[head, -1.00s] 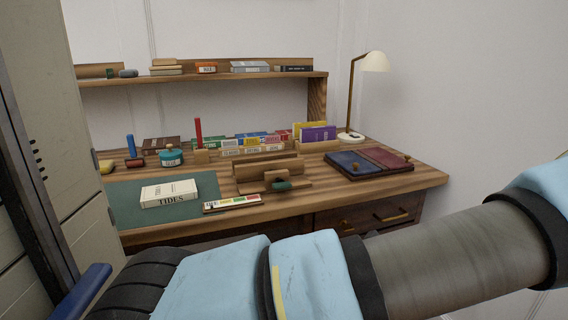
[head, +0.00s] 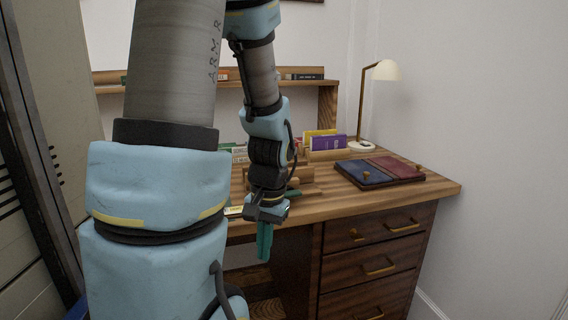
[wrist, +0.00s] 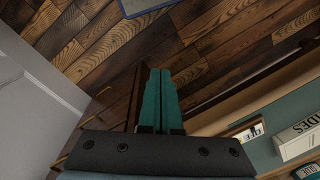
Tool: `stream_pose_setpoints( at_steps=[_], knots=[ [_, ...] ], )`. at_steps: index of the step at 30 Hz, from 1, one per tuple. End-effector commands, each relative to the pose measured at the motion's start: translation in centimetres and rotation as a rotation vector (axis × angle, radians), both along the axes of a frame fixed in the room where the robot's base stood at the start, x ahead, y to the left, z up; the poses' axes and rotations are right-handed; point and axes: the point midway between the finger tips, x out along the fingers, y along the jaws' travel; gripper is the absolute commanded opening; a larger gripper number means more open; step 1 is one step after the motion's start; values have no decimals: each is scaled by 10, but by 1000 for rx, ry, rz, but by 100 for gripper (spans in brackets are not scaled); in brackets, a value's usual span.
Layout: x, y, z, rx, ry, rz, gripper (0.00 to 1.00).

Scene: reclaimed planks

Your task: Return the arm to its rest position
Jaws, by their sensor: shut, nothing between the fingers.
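My gripper (head: 264,243) hangs in front of the desk's front edge in the head view, fingers pointing down. Its teal fingers are pressed together with nothing between them. In the wrist view the shut fingers (wrist: 158,100) point toward the plank floor (wrist: 190,40). My arm's large blue and grey links fill the left and middle of the head view and hide much of the desk (head: 420,190).
The wooden desk has drawers (head: 378,265) on its right. A blue and a dark red panel (head: 366,173) lie on top, near a lamp (head: 384,70) and a purple book (head: 322,143). A grey cabinet (head: 50,130) stands at left.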

Motion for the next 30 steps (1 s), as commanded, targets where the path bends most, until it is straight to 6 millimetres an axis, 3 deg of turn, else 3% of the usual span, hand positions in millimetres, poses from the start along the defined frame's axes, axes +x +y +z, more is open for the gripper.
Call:
stream_pose_setpoints(
  at_steps=[10, 27, 30],
  knots=[
    [-1, 27, 40, -130, -150, 308, 0],
    [-1, 24, 157, -124, -140, 289, 0],
    [-1, 24, 167, -123, -139, 288, 0]
  ],
)
